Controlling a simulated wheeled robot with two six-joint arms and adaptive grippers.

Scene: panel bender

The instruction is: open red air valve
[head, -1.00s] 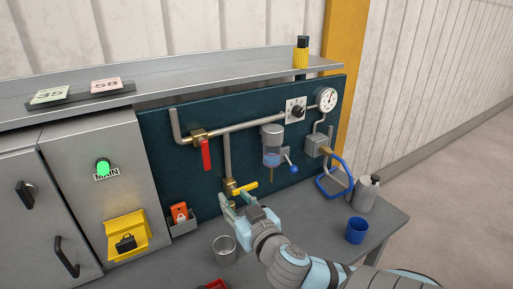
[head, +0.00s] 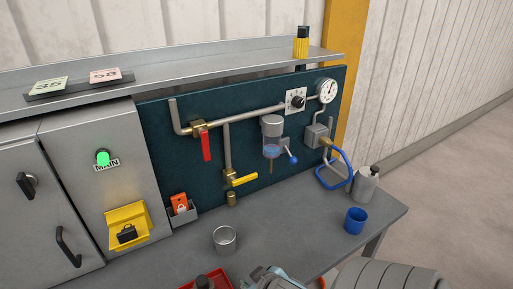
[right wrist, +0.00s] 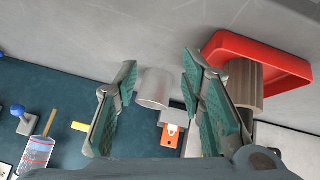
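The red valve handle (head: 206,145) hangs straight down from a brass valve body (head: 199,130) on the upper pipe of the dark teal panel. A yellow valve handle (head: 243,180) sits lower, on the vertical pipe, and points right with a slight upward tilt; it also shows in the right wrist view (right wrist: 80,127). My right gripper (right wrist: 160,102) is open and empty, with a metal cup (right wrist: 154,88) beyond its fingers. In the head view my right arm is low at the bottom edge, well away from the red handle. My left gripper is not in view.
A red tray (right wrist: 282,49) with a brownish cylinder (right wrist: 244,84) is beside the right finger. On the bench are a blue cup (head: 355,224) and a grey bottle (head: 365,184). A filter bowl (head: 272,150) and a blue hose loop (head: 333,178) are at the panel's right.

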